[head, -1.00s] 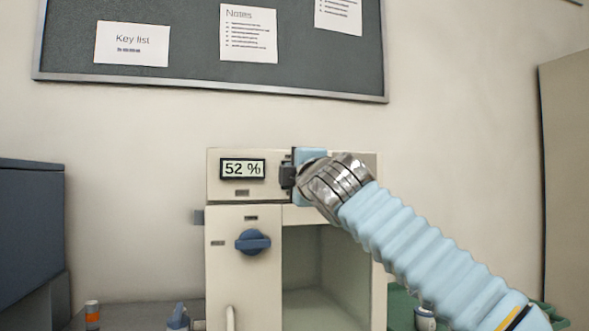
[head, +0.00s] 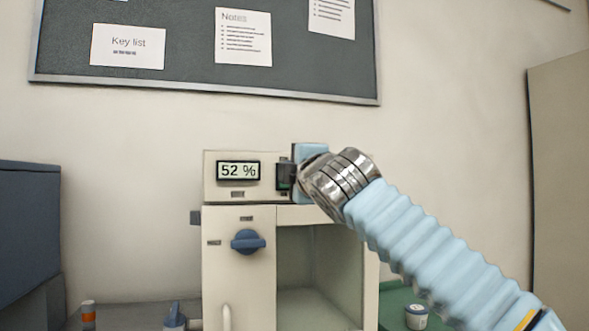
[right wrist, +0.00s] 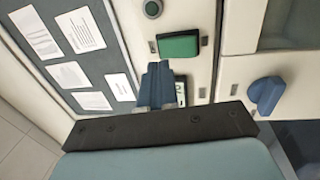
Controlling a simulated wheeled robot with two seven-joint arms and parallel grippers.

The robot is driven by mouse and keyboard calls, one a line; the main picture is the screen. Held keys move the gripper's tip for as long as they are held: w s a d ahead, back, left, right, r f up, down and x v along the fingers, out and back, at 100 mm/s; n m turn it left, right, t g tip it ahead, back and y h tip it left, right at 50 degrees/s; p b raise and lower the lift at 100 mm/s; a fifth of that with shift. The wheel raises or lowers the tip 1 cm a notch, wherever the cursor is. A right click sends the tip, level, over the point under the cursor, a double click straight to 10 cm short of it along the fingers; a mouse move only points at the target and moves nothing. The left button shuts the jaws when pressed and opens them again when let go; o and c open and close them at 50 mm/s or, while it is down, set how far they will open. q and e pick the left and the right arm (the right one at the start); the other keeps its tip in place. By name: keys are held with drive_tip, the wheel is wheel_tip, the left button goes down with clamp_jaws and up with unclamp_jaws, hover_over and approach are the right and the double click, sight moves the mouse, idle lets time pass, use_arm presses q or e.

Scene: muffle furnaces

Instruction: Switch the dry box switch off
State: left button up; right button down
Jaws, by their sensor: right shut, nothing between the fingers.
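The dry box (head: 222,290) is a cream cabinet with a display reading 52 % (head: 238,170) on its upper panel. A green rectangular switch (right wrist: 178,46) shows on the panel in the right wrist view, beside the display. In the head view my right gripper and wrist cover that area, so I cannot make the switch out clearly. My right gripper (right wrist: 157,70) is shut and empty. Its blue fingers point at the panel close to the green switch; I cannot tell whether they touch it. It also shows in the head view (head: 286,174). My left gripper is out of view.
A blue knob (head: 248,241) sits on the panel below the display. A round button (right wrist: 153,8) lies beyond the switch. A noticeboard (head: 180,60) hangs above. A dark blue box (head: 28,230) stands left; a small jar (head: 416,316) stands on a green surface at right.

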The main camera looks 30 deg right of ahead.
drive_tip(key=s+a+r+b, duration=0.1)
drive_tip(key=s+a+b, duration=0.1)
drive_tip(key=s, duration=0.8)
drive_tip(key=shift+r, duration=0.2)
drive_tip(key=shift+a, duration=0.1)
